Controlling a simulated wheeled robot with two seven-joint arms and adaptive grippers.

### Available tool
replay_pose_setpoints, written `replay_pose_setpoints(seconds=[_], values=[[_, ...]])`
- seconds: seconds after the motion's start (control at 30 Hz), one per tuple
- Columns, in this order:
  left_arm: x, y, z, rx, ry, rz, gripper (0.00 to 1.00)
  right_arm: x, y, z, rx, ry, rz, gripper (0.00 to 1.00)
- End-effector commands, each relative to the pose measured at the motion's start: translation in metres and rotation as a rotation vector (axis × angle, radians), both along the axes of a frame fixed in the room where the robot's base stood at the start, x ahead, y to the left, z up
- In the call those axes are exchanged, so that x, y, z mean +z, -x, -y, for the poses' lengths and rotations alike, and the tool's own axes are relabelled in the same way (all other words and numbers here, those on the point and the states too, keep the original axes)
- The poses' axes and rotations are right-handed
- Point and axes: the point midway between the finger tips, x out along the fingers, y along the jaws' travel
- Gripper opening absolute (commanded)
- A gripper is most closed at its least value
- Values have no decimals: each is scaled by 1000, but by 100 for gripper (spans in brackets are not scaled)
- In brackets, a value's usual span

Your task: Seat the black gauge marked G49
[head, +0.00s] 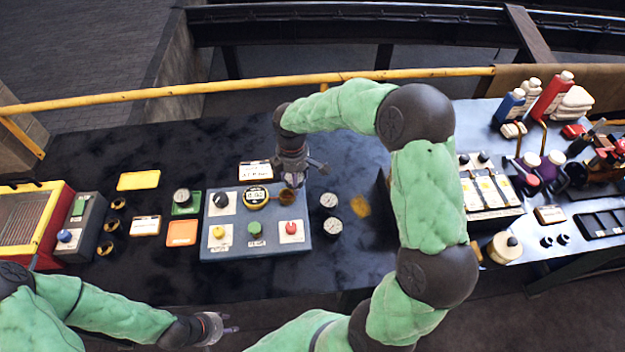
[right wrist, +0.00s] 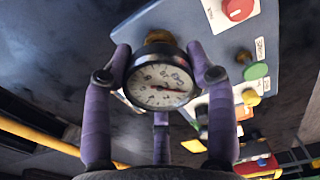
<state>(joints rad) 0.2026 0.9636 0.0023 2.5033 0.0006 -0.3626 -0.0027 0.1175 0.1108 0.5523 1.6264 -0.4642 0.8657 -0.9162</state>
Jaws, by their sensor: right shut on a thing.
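My right gripper (right wrist: 165,75) is shut on a gauge (right wrist: 160,86) with a black rim and a white face. Its marking cannot be read. A brass fitting (right wrist: 160,37) shows just behind the gauge; I cannot tell whether they touch. In the head view my right gripper (head: 292,178) is over the far right part of the blue-grey panel (head: 240,248), by a brass socket (head: 287,197). The panel also bears a yellow-rimmed gauge (head: 256,195) and a black knob (head: 220,200). My left gripper (head: 228,325) is open and empty, low in front of the bench.
Two loose gauges (head: 328,200) lie right of the panel. Another gauge (head: 182,196) sits on a green tray (head: 186,209) at left. Red (head: 291,228), green and yellow buttons line the panel's near side. A yellow rail (head: 240,88) runs behind the bench.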

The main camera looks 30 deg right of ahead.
Motion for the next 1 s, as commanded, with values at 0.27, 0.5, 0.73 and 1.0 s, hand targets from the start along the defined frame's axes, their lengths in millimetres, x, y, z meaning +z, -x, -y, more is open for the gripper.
replay_pose_setpoints(seconds=[0.27,0.5,0.73,1.0], values=[[19,0,0,0,0,0,40,-12,-32,-19,14,0,-1,17],[16,0,0,0,0,0,40,-20,-36,-21,15,-1,0,17],[5,0,0,0,0,0,40,-34,-36,-21,15,-1,0,17],[-9,0,0,0,0,0,40,-51,-36,-21,14,-1,0,17]])
